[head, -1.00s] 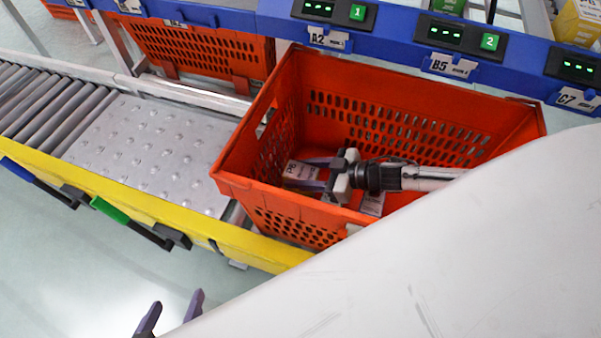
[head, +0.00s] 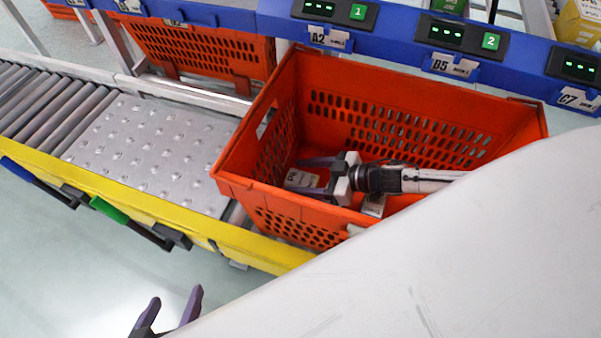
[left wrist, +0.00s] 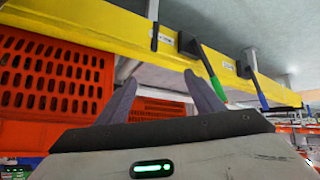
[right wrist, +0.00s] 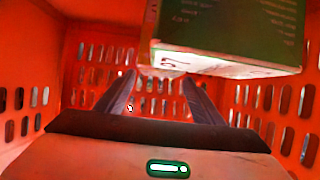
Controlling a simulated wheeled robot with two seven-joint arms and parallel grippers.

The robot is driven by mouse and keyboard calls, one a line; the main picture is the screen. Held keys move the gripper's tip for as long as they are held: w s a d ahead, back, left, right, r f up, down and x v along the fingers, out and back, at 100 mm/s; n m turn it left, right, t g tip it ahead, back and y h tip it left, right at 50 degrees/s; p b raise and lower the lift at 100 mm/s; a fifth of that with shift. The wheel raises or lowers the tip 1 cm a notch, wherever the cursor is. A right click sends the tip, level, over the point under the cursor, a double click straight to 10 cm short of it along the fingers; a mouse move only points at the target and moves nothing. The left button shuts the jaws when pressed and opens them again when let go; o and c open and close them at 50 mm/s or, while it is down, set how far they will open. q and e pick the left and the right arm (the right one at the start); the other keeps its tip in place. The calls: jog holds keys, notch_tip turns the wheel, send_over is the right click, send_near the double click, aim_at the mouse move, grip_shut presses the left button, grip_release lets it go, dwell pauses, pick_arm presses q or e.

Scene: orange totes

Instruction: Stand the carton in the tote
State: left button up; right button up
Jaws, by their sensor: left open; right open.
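The orange tote (head: 400,95) stands at the centre right of the head view. My right gripper (head: 306,176) is inside it, fingers spread and pointing left. The carton (head: 299,179) shows as a pale, lettered face low in the tote by these fingertips; the rest is hidden. In the right wrist view the carton (right wrist: 228,30) has a green side and a white lettered face, beyond and to the right of the open fingers (right wrist: 159,76). I cannot tell whether it is upright. My left gripper (head: 176,296) is open and empty, outside the tote; its fingers also show in the left wrist view (left wrist: 160,80).
A yellow-edged conveyor (head: 110,190) with rollers and a studded plate lies left of the tote. A blue rail (head: 400,35) with lit displays runs behind it. Another orange tote (head: 190,48) stands behind. A pale piece (head: 374,204) under my right arm is unclear. My pale arm covers the lower right.

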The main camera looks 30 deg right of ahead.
jog(key=p+v, duration=0.1)
jog(key=v, duration=0.3)
jog(key=p+v, duration=0.1)
jog(key=v, duration=0.3)
jog(key=p+v, duration=0.1)
jog(key=v, duration=0.3)
jog(key=shift+w+r, duration=0.15)
jog(key=shift+r, duration=0.25)
